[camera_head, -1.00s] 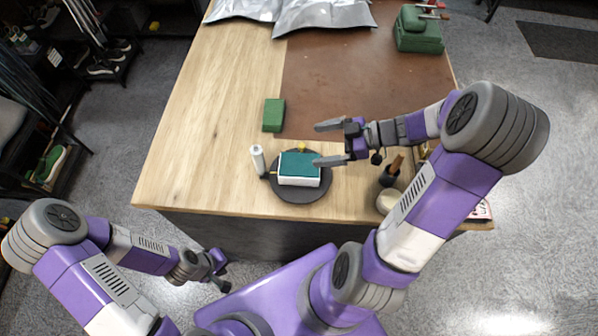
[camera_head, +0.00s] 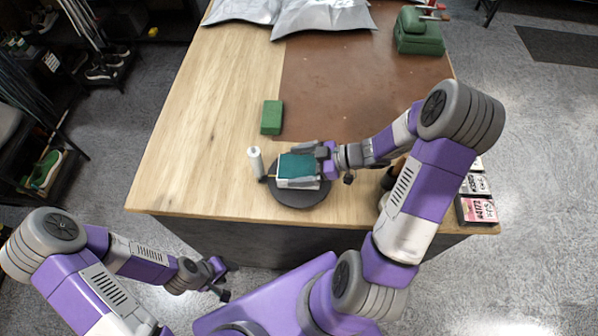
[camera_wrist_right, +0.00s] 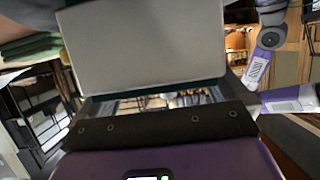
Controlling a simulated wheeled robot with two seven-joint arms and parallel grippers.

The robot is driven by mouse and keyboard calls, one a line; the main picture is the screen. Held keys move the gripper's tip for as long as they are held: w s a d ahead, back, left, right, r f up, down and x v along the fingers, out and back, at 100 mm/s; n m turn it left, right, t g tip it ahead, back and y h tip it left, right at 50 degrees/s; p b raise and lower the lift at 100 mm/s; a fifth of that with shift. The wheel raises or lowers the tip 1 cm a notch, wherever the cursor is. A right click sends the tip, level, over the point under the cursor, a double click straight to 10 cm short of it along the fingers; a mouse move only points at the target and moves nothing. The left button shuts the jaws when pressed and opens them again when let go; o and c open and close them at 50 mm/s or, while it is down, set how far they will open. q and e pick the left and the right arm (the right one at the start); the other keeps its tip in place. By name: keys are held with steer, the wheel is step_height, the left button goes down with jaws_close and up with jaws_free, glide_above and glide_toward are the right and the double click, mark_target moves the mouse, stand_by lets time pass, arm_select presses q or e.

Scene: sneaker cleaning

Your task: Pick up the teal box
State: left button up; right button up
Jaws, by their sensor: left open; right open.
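The teal box (camera_head: 297,165), with a teal top and pale sides, sits on a dark round stand (camera_head: 299,201) near the table's front edge. My right gripper (camera_head: 292,166) comes from the right and is open, one finger along the box's far side and the other along its near side. The box lies between the fingers; I cannot tell whether they touch it. A pale panel (camera_wrist_right: 145,45), apparently the box's side, fills the upper middle of the right wrist view. My left gripper (camera_head: 225,279) is open and empty, low in front of the table.
A white bottle (camera_head: 255,160) stands just left of the stand. A green block (camera_head: 271,117) lies farther back. Small labelled boxes (camera_head: 478,208) are at the right table edge. A green case (camera_head: 418,32) and silver sheets (camera_head: 320,17) lie at the back. The left tabletop is clear.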

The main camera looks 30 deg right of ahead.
steer(key=shift+w+a+f, duration=0.15)
steer(key=shift+w+a, duration=0.05)
steer(key=shift+a, duration=0.25)
steer(key=shift+c, duration=0.2)
steer(key=c, duration=1.1)
